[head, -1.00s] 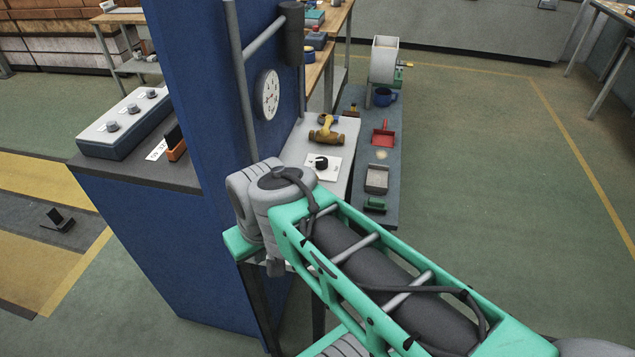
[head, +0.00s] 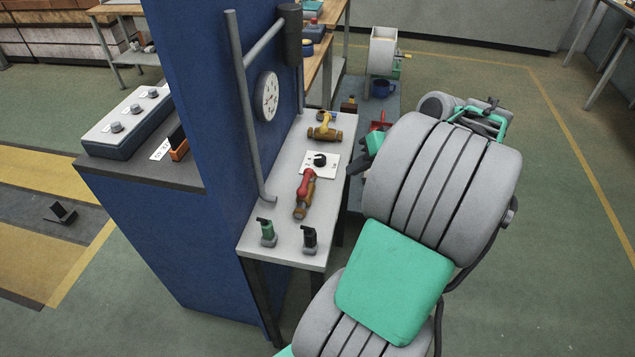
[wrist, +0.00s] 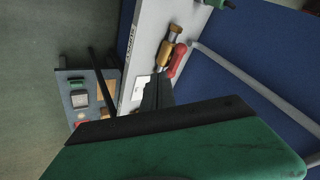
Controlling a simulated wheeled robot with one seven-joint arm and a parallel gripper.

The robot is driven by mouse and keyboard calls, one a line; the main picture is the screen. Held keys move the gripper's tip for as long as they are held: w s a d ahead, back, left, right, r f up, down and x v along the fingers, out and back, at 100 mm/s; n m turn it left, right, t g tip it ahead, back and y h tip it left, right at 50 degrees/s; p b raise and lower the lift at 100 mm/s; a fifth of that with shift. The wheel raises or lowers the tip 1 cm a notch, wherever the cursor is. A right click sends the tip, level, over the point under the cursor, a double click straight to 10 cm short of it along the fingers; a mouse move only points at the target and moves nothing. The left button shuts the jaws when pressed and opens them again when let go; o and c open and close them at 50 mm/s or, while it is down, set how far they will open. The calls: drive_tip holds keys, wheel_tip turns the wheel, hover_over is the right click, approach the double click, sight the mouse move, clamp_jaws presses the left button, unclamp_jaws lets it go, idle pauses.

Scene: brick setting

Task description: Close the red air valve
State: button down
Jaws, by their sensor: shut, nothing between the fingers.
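The red air valve (head: 305,187) lies on the small light-topped table, with a red lever on a brass-coloured body. In the wrist view the red lever (wrist: 177,60) runs roughly along the brass body (wrist: 165,47). My gripper (wrist: 156,82) is shut and empty. In the wrist view its dark fingertips appear just below the valve in the picture; I cannot tell whether they touch it.
A yellow-handled valve (head: 324,129) and a white plate with a black knob (head: 320,161) share the table (head: 284,182). Green (head: 267,232) and black (head: 309,238) switches stand at its near end. A grey pipe (head: 245,110) and blue wall (head: 195,90) border its left side.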

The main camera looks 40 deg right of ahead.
sight(305, 183)
drive_tip(key=x, duration=0.9)
drive_tip(key=shift+w+a+f+p, duration=0.2)
drive_tip(key=shift+p, duration=0.15)
drive_tip(key=a, duration=0.1)
drive_tip(key=w+a, duration=0.1)
drive_tip(key=a+p, duration=0.1)
drive_tip(key=shift+w+a, duration=0.1)
drive_tip(key=shift+w, duration=0.25)
drive_tip(key=shift+w+a+f, duration=0.15)
drive_tip(key=shift+f, duration=0.05)
